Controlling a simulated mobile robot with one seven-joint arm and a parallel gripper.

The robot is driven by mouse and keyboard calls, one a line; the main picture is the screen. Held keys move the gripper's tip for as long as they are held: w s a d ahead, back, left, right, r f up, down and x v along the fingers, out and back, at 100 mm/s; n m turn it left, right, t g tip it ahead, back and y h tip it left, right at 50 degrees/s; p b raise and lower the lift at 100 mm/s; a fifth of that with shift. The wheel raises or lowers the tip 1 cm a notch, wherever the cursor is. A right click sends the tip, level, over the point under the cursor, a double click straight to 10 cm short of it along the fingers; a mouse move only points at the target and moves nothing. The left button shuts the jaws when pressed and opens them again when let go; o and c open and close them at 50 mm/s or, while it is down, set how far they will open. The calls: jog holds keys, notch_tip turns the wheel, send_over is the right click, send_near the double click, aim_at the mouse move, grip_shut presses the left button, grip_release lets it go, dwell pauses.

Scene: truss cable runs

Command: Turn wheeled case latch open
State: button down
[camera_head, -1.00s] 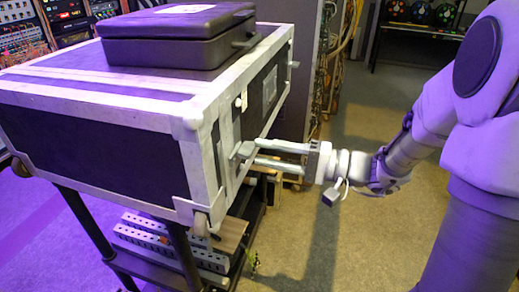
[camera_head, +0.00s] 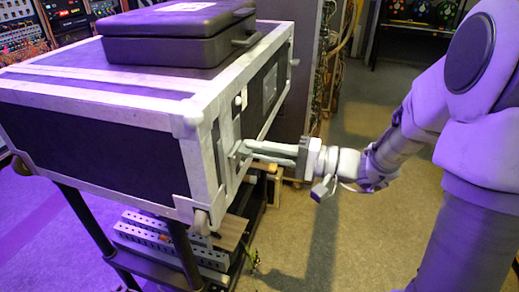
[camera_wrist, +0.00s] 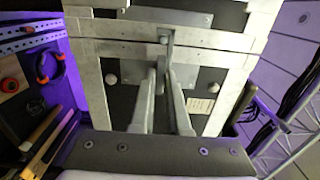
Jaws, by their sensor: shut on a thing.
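In the wrist view the latch (camera_wrist: 170,44) is a thin grey strip at the tips of my gripper (camera_wrist: 164,68). The fingers hide part of it, so its exact turn angle is hard to tell.
A black case (camera_head: 178,35) lies on top of the wheeled case. A dark stand (camera_head: 182,250) with slotted metal bars (camera_head: 165,242) is beneath. A cabinet with cables (camera_head: 325,85) stands behind. The floor (camera_head: 330,240) below my arm is clear.

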jog(key=shift+m, duration=0.3)
jog(key=shift+m+p, duration=6.15)
jog(key=shift+m, duration=2.55)
jog(key=c, duration=0.9)
grip_release()
